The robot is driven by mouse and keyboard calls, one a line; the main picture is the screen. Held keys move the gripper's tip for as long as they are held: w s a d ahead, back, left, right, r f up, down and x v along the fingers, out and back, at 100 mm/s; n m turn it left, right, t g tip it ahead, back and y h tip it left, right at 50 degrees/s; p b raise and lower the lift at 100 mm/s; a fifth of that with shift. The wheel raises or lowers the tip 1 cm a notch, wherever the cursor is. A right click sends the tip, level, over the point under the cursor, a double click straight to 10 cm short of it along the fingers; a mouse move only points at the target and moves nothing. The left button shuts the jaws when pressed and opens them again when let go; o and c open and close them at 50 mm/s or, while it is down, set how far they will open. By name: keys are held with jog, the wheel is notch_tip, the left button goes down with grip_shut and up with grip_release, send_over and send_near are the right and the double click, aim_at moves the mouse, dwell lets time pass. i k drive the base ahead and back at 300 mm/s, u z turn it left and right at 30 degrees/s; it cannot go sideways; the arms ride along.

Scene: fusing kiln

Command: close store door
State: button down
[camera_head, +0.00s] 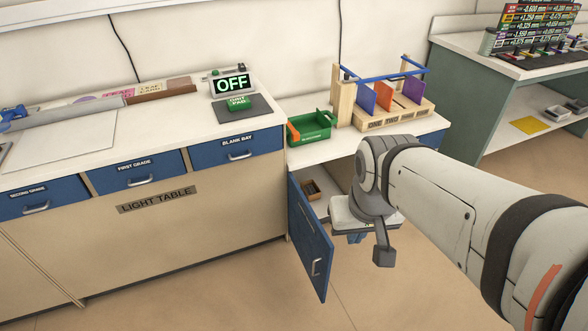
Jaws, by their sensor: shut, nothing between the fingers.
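The store door (310,241) is a blue panel with a silver handle (316,267). It stands swung open, out from the low cabinet under the white counter beside the light table. Behind it, part of the cabinet inside (322,206) shows. My gripper (384,256) is shut and empty. It points down in front of the cabinet opening, to the right of the open door, and appears apart from it. My wrist and arm hide the right part of the cabinet and some of its inside.
A small brown box (311,190) sits inside the cabinet. A green bin (310,127) and a wooden rack (384,112) stand on the counter above. The light table (160,200), with blue drawers, is at left. Floor (220,295) is clear left of the door.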

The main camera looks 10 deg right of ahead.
aim_at(315, 249)
jog(key=i, duration=0.9)
jog(key=u, duration=0.05)
jog(key=k, duration=0.5)
jog(key=u, duration=0.2)
jog(key=i, duration=0.1)
jog(key=u, duration=0.25)
